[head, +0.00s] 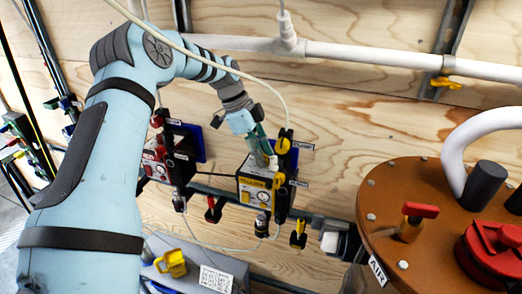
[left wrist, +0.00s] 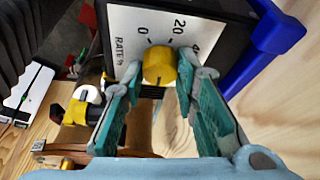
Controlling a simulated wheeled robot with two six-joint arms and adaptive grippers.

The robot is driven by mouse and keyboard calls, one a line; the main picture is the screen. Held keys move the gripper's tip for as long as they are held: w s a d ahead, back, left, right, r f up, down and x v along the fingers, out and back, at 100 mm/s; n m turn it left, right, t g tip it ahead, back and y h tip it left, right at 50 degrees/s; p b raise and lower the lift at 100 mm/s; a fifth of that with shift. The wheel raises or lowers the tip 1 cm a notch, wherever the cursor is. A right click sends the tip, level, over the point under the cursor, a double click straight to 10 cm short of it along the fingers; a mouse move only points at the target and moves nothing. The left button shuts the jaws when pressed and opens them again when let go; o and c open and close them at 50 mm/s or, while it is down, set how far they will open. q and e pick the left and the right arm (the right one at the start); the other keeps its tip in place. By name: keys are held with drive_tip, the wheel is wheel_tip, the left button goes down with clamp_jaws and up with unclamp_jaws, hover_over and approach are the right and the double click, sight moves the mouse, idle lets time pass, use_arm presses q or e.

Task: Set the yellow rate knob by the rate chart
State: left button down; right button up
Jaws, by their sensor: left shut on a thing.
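My left gripper (head: 262,150) reaches a small box with a yellow label (head: 252,184) on the wall rail. In the left wrist view its teal-padded fingers (left wrist: 158,82) stand on both sides of the yellow rate knob (left wrist: 159,64) and are shut on it. The knob sits on a white dial plate (left wrist: 128,22) marked RATE, with 0, 20 and a partly hidden number at the right. A dark line shows on the knob's face; its exact setting is hard to read. I cannot make out a rate chart. My right gripper is not in view.
A red-faced box (head: 155,165) hangs left of the yellow-labelled one. A brown round lid (head: 385,190) with red and grey fittings fills the right. A grey case (head: 195,262) with a yellow part (head: 172,263) lies below. A thin pale hose loops past the arm.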

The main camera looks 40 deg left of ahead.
use_arm(q)
drive_tip(key=shift+w+r+m+g+p, duration=0.1)
drive_tip(key=shift+m+g+p, duration=0.3)
drive_tip(key=shift+m+p, duration=0.55)
drive_tip(key=shift+m, duration=0.25)
drive_tip(key=c, duration=1.3)
unclamp_jaws()
drive_tip(key=shift+a, duration=0.1)
drive_tip(key=v, duration=1.1)
drive_tip(key=shift+a+r, duration=0.3)
